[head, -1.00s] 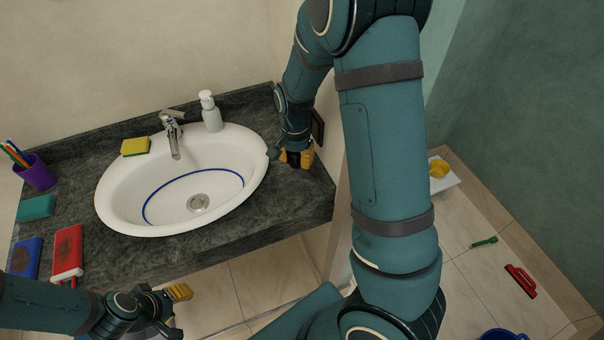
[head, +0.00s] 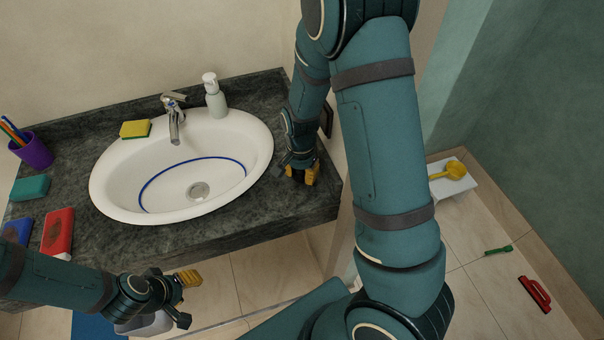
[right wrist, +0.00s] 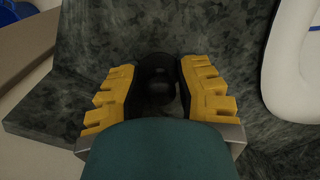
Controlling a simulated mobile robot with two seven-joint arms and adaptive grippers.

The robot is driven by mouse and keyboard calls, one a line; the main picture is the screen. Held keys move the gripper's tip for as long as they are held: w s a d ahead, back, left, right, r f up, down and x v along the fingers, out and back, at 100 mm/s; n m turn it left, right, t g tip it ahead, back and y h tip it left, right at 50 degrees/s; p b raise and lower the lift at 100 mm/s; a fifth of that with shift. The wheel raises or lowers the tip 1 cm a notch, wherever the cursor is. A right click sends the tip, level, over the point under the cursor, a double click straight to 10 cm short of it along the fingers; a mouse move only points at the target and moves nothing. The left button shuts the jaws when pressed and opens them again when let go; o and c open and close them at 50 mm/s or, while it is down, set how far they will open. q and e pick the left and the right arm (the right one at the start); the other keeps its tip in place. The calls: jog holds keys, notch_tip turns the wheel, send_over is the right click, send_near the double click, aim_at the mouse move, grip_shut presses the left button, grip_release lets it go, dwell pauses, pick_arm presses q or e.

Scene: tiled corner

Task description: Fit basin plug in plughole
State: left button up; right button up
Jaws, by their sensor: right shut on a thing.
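The white oval basin (head: 110,203) is set in a dark stone counter. Its round metal plughole (head: 199,191) is uncovered at the bottom. My right gripper (head: 303,176) is low over the counter, right of the basin. In the right wrist view its yellow-padded fingers (right wrist: 158,88) are shut on a black round plug (right wrist: 157,70), partly hidden between them. The basin rim (right wrist: 295,70) shows at the right of that view. My left gripper (head: 186,299) is in front of the counter, fingers apart and empty.
A chrome tap (head: 175,122), a soap dispenser (head: 214,97) and a yellow sponge (head: 135,129) stand behind the basin. A purple cup (head: 34,151), a teal block (head: 30,188) and a red box (head: 58,232) are at left.

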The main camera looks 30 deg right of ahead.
jog(key=shift+s+a+r, duration=0.1)
jog(key=shift+a, duration=0.05)
jog(key=o, duration=0.9)
pick_arm(q)
jog(key=shift+s+a, duration=0.1)
